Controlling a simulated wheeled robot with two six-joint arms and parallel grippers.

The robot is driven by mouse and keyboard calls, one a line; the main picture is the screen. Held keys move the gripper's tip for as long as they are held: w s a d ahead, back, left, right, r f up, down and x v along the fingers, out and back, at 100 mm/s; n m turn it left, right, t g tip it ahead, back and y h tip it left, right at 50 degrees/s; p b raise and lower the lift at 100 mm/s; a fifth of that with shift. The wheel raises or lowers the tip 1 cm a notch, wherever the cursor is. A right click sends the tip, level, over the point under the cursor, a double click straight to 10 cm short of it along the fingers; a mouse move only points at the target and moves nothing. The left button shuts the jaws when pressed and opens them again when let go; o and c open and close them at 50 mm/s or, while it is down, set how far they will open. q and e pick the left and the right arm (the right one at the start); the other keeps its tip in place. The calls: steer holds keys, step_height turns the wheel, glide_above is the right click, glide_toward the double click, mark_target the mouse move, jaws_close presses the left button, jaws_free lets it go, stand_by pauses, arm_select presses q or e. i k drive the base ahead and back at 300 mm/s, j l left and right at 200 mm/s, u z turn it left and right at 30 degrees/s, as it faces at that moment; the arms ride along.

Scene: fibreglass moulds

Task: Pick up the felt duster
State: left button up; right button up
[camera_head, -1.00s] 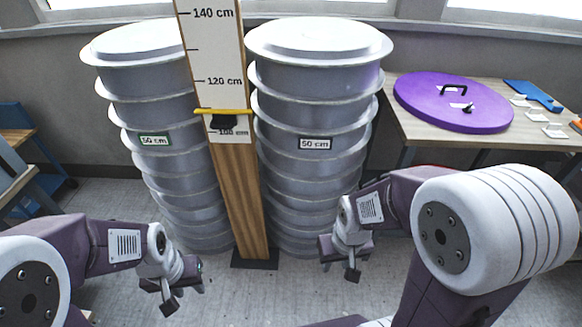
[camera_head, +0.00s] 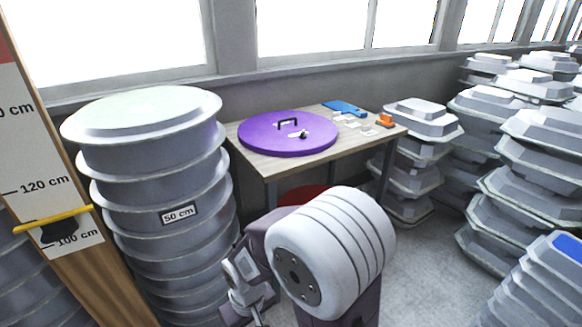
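I cannot make out a felt duster for certain. The small things that show lie on the wooden table (camera_head: 258,163) right of the grey mould stack. A purple disc (camera_head: 262,143) lies there with a black handle (camera_head: 287,123) and a small black and white thing (camera_head: 299,134) on top. Behind it are a flat blue thing (camera_head: 345,107), several white cards (camera_head: 352,124) and a small orange thing (camera_head: 385,120). My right gripper (camera_head: 238,307) is low in front of the table, partly cut by the lower edge; its fingers are unclear. My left gripper is out of view.
A tall grey mould stack labelled 50 cm (camera_head: 198,190) stands close left of the table. A measuring post (camera_head: 85,262) with a yellow bar is at far left. Stacks of grey moulds (camera_head: 525,135) fill the right. Grey floor (camera_head: 425,265) is free between.

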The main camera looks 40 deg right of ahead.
mark_target(384, 121)
steer(key=z, duration=2.15)
steer(key=u, duration=1.2)
steer(key=i+l, duration=0.3)
steer(key=l, duration=0.15)
steer(key=i+l, duration=0.3)
steer(key=l, duration=0.2)
steer(key=i+l, duration=0.3)
steer(key=l, duration=0.15)
steer(key=i+l+z, duration=0.1)
steer(key=i+l, duration=0.2)
steer(key=l, duration=0.2)
steer(key=i+l, duration=0.3)
steer(key=l, duration=0.15)
